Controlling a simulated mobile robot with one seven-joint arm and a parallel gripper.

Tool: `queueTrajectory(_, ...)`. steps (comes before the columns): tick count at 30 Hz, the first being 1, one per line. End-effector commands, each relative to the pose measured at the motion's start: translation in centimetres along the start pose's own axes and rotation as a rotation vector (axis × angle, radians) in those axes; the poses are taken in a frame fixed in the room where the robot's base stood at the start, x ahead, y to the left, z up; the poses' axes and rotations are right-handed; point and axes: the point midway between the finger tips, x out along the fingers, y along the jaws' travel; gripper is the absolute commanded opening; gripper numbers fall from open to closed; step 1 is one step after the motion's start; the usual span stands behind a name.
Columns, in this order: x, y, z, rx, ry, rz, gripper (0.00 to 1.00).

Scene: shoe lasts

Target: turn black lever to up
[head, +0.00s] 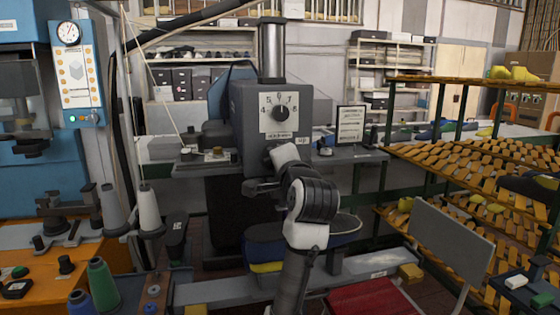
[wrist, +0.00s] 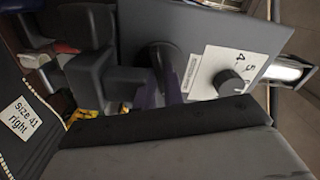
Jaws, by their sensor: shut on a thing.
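The grey machine head (head: 242,110) stands in the middle of the head view, with a numbered dial knob (head: 281,112) on its front face. A small label reading "up" sits below the dial at right. The black lever (wrist: 165,58) shows in the wrist view as a dark round hub beside the white dial plate, with its arm mostly hidden. My gripper (wrist: 162,94) is shut on the black lever at the machine's front. In the head view my wrist and forearm cover the lever and my fingertips.
The dial knob (wrist: 228,83) is close to my gripper in the wrist view. A shoe last labelled "size 41 right" (wrist: 18,115) is at the left there. A slatted rack (head: 470,160) stands at right; an orange bench with thread cones (head: 149,208) is at left.

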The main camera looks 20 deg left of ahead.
Motion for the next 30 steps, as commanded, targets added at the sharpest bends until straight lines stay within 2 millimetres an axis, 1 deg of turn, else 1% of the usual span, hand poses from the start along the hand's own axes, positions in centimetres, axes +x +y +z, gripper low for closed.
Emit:
queueTrajectory(6,0.0,0.15,0.01,-0.145,-0.001,0.003,0.0)
queueTrajectory(12,0.01,0.17,0.05,-0.227,-0.002,0.003,0.0)
queueTrajectory(18,0.01,0.18,0.06,-0.264,-0.002,0.003,0.0)
queueTrajectory(30,0.01,0.18,0.08,-0.272,-0.003,0.003,0.0)
